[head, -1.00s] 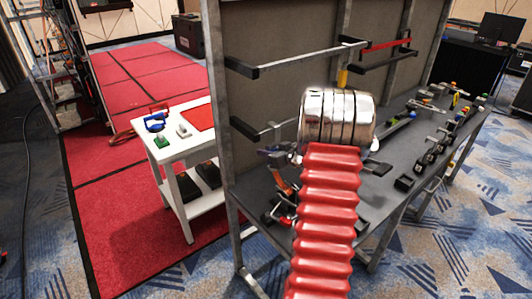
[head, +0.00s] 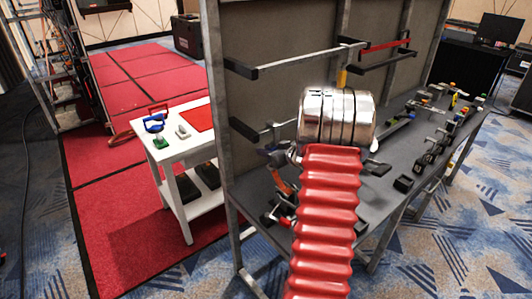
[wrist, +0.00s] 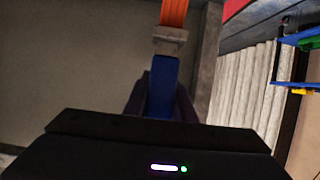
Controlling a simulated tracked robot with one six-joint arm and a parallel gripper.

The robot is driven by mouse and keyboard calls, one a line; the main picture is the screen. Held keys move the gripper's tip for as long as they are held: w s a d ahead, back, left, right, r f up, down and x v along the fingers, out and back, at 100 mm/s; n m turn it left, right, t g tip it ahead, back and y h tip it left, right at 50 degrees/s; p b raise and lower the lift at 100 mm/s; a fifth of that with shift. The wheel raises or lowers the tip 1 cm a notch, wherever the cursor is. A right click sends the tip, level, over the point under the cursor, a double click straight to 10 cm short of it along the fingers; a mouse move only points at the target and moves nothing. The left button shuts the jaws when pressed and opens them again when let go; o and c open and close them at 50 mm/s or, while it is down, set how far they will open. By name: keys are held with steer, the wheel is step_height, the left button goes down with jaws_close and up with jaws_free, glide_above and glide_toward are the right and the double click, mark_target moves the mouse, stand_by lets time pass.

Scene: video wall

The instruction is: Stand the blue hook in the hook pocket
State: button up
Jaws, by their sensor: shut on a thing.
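In the wrist view my gripper (wrist: 165,84) has its dark fingers shut on both sides of a blue piece (wrist: 162,96), which I take to be the blue hook. A grey collar and an orange length stand beyond the blue part. The hook's far end is out of the picture. In the head view my silver and red arm covers much of the workbench, and the gripper and its load cannot be made out clearly. I cannot pick out the hook pocket for certain.
The grey workbench (head: 398,165) carries several small fixtures at the right. A tall grey panel (head: 280,40) with projecting bars stands behind it. A white side table (head: 185,150) at the left holds a blue-and-black item (head: 155,123) and a red mat (head: 199,117).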

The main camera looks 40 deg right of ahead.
steer(key=shift+r, duration=0.65)
steer(key=shift+r, duration=0.65)
steer(key=shift+s, duration=0.15)
steer(key=s, duration=0.7)
steer(key=shift+a, duration=0.4)
stand_by(1.1)
steer(key=shift+s, duration=0.1)
